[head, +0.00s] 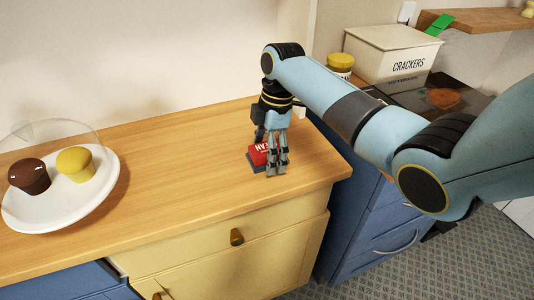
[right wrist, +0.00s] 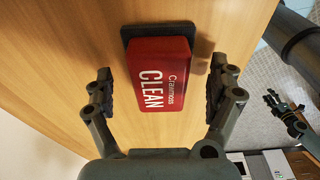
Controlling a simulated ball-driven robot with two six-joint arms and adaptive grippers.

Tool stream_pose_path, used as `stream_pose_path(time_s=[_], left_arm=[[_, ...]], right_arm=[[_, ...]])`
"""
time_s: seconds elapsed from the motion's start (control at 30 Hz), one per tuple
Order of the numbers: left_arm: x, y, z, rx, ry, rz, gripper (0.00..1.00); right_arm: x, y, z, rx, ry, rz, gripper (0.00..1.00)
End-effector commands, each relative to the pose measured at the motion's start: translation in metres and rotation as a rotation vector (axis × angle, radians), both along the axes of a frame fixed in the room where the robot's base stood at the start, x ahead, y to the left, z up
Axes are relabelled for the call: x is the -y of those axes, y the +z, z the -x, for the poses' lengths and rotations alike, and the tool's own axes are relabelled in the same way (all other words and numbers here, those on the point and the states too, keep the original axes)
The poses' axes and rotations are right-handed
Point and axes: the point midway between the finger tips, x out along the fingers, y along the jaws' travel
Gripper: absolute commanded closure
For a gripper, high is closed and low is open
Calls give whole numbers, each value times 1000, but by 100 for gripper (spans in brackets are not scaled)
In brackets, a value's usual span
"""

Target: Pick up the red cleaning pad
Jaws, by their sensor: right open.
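The red cleaning pad (head: 259,153) lies on the wooden counter near its right end. In the right wrist view the pad (right wrist: 160,75) has a red top with white "CLEAN" lettering and a dark base. My right gripper (head: 277,172) points down at the pad and partly hides it in the head view. In the right wrist view my right gripper (right wrist: 161,97) is open and empty, with one finger on each side of the pad's near part and gaps between. What looks like my left gripper (right wrist: 284,112) shows small at the right of the wrist view, its jaws unclear.
A white plate (head: 70,214) with a brown and a yellow cupcake under a clear dome stands at the left. A crackers box (head: 390,58) and a yellow-lidded jar (head: 340,66) stand beyond my right arm. The counter (head: 180,150) between plate and pad is clear.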

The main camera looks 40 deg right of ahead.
Motion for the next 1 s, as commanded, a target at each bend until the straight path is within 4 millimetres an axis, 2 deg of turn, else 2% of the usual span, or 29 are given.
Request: stream_pose_path(time_s=[0.2, 0.7, 1.0], left_arm=[[0, 0, 0, 0, 0, 0, 60], [0, 0, 0, 1, 0, 0, 60], [0, 0, -1, 1, 0, 0, 60]], right_arm=[[0, -1, 0, 1, 0, 0, 10], [0, 0, 0, 1, 0, 1, 74], [0, 3, 0, 1, 0, 1, 74]])
